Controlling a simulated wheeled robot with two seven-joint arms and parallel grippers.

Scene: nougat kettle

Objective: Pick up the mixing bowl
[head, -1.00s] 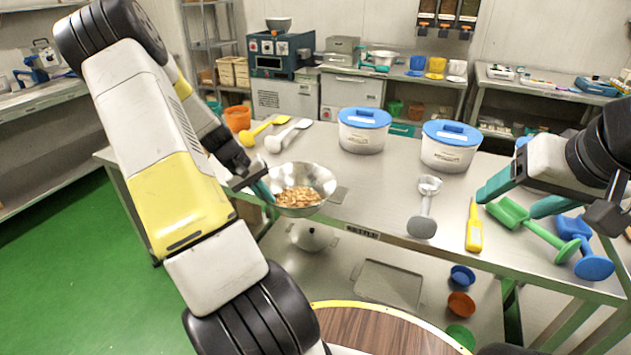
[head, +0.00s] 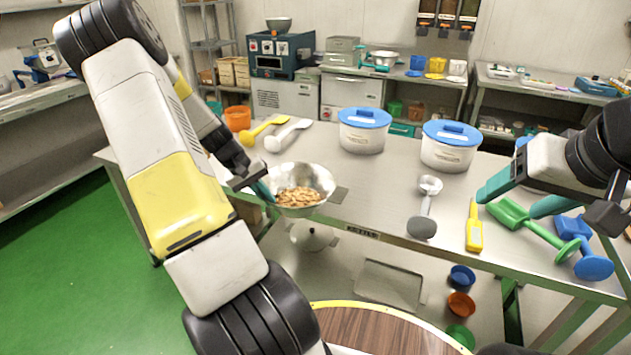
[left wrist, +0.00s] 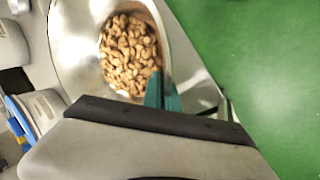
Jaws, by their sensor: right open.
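The mixing bowl (head: 318,178) is a shiny metal bowl with tan nuts in it, at the front edge of the steel table in the head view. In the left wrist view the bowl (left wrist: 75,45) fills the upper left, its nuts in plain sight. My left gripper (head: 263,190) is at the bowl's left rim. In the left wrist view its teal fingers (left wrist: 162,92) are close together, one on each side of the rim wall. I cannot tell whether the bowl's base touches the table. My right gripper (head: 518,197) is open and empty above the table's right end.
Two white tubs with blue lids (head: 362,133) stand behind. A grey scoop (head: 423,215), yellow tool (head: 474,232), green scoop (head: 530,228) and blue scoop (head: 588,255) lie at right. White and yellow paddles (head: 285,136) lie behind the bowl.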

